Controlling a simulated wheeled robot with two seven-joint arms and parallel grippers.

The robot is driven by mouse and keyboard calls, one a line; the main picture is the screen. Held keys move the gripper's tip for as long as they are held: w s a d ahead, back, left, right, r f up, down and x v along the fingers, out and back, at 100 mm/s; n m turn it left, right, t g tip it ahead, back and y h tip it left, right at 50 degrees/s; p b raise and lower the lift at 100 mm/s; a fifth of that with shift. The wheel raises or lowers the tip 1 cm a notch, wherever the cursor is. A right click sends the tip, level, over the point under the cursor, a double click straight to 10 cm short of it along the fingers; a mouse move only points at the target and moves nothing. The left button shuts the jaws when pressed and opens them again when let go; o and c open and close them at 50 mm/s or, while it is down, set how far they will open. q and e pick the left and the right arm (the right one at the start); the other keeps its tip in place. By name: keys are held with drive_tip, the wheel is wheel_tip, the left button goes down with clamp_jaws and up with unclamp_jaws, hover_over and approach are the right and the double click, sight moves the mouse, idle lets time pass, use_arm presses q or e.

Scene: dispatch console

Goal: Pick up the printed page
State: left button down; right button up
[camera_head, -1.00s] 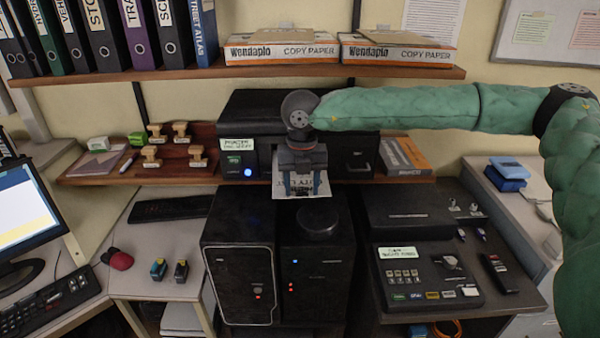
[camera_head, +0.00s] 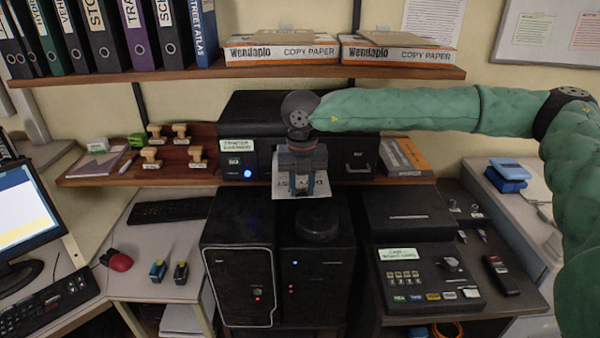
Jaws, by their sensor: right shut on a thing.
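The printed page (camera_head: 285,188) is a white sheet with dark lettering at the front of the black printer (camera_head: 260,112), above the two black computer towers. My right gripper (camera_head: 302,190) points down over the page and is shut on it. The gripper covers the middle of the sheet, so much of the print is hidden. I cannot tell whether the page's back edge is still in the printer. My left gripper is not in view.
Black towers (camera_head: 240,275) stand just below the page. Rubber stamps (camera_head: 151,158) sit on the shelf to the left. A black control panel (camera_head: 427,278) lies on the desk at right. Copy paper boxes (camera_head: 282,50) rest on the shelf above.

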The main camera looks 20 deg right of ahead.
drive_tip(key=shift+b, duration=0.55)
idle(0.9)
drive_tip(key=s+a+b, duration=0.2)
drive_tip(key=s+b, duration=0.1)
drive_tip(key=s, duration=0.4)
drive_tip(key=shift+s, duration=0.35)
idle(1.0)
drive_tip(key=shift+a, duration=0.1)
wheel_tip(320, 180, up, 8)
drive_tip(key=shift+f+p, duration=0.2)
drive_tip(key=shift+p, duration=0.1)
idle(0.9)
